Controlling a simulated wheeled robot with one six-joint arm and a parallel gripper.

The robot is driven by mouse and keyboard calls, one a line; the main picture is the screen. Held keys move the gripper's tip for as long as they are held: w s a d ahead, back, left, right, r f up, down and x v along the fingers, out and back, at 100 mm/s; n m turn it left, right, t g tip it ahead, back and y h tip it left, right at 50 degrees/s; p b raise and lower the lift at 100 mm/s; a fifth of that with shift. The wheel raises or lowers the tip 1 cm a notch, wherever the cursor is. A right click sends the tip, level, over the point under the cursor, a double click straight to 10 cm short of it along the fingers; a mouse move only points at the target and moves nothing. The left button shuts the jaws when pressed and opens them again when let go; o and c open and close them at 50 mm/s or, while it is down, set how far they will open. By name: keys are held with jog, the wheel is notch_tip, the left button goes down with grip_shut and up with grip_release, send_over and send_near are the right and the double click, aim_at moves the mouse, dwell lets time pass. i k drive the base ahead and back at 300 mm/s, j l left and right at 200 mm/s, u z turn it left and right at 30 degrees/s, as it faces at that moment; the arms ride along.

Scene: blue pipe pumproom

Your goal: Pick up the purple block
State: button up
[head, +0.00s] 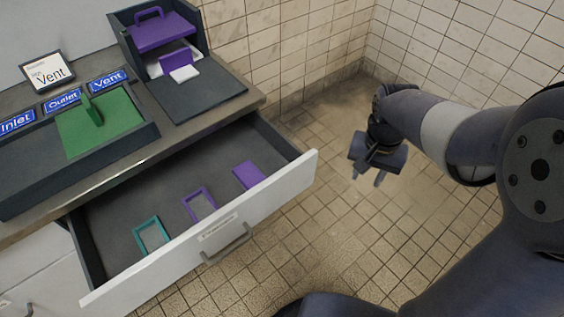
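A solid purple block (249,175) lies in the open drawer (140,205), near the drawer's right front corner. My gripper (368,178) hangs above the tiled floor, to the right of the drawer and apart from it. Its two fingers point down with a gap between them, and nothing shows in the gap.
A purple frame (186,204) and a teal frame (164,236) lie left of the block. The drawer's white front (290,180) has a handle. On the counter are a green piece (110,128) and a dark box (122,40) with purple parts. Tiled walls stand behind.

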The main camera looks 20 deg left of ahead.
aim_at(249, 175)
jog(key=i+l, duration=0.15)
jog(key=i, duration=0.35)
jog(key=i+u, duration=0.1)
jog(key=u, duration=0.3)
jog(key=i+u, duration=0.1)
jog(key=u, duration=0.3)
jog(key=i+u, duration=0.1)
jog(key=u, duration=0.75)
jog(key=i+l+u, duration=0.1)
jog(key=u, duration=0.3)
jog(key=l, duration=0.1)
